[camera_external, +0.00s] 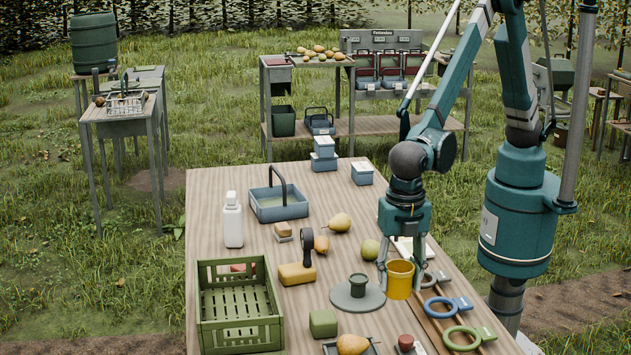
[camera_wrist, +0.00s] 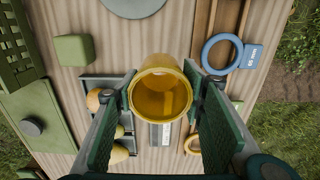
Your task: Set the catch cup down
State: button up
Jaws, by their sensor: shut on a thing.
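The catch cup is a yellow, open-topped cup (camera_external: 400,281), upright between the fingers of my gripper (camera_external: 401,268). In the wrist view my gripper (camera_wrist: 163,100) is shut on the yellow cup (camera_wrist: 150,105), one finger on each side of it. I see only yellow inside it, with no fruit. Its base hangs near the wooden table (camera_external: 228,180), beside a round grey disc (camera_external: 345,303) and the ring gauges. I cannot tell whether it touches the table or is slightly above it.
A small dark green cup (camera_external: 358,286) stands on the disc. Blue (camera_external: 438,306) and green (camera_external: 461,337) ring gauges lie to the right. A green crate (camera_external: 240,335), green block (camera_external: 323,323) and dark pear tray (camera_external: 374,348) are near the front. Bare wood lies between several of these.

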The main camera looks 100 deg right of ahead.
jog(key=shift+f, duration=0.15)
jog(key=shift+f+b, duration=0.35)
jog(key=shift+f, duration=2.65)
jog(key=shift+f, duration=1.85)
jog(key=shift+f+b, duration=0.2)
jog(key=shift+b, duration=0.2)
jog(key=o, duration=0.8)
jog(key=shift+r, duration=0.15)
notch_tip(320, 180, up, 12)
jog(key=shift+r+p, duration=0.1)
jog(key=shift+p, duration=0.7)
